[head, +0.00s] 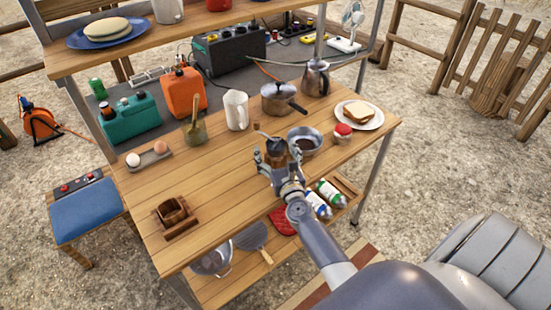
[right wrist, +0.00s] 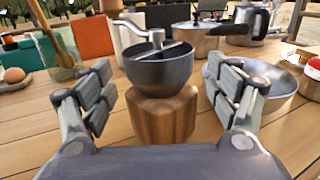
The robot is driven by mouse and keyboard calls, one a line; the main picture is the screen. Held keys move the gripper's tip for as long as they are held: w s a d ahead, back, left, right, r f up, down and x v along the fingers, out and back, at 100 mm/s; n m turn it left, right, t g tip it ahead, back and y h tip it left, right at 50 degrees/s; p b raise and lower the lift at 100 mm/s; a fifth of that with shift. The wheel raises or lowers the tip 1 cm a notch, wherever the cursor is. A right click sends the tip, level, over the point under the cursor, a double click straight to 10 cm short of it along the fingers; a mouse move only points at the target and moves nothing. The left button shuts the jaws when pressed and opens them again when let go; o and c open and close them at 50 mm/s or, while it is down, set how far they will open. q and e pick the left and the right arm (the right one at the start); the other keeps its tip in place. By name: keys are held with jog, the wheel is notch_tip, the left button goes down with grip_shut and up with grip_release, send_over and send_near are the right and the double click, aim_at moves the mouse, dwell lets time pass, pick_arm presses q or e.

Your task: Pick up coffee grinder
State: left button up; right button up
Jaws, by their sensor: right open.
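The coffee grinder (right wrist: 162,105) has a wooden base, a dark metal bowl on top and a crank handle. It stands upright on the wooden table. In the head view the grinder (head: 276,147) is partly hidden behind my right gripper (head: 273,163). In the right wrist view my right gripper (right wrist: 160,98) is open, with one finger left of the grinder and one right of it. Both fingers look apart from it, and the grinder stands between or just beyond the fingertips. My left gripper is not in view.
A metal bowl (head: 304,141) stands close to the right of the grinder. A red-lidded jar (head: 342,134), a sandwich plate (head: 374,117), a pot (head: 278,99) and a white mug (head: 236,110) stand around. An egg tray (head: 150,160) lies left.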

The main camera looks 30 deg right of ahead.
jog(key=c, duration=1.3)
jog(key=shift+w+d+r, duration=0.1)
jog(key=shift+r, duration=0.05)
jog(key=c, duration=0.4)
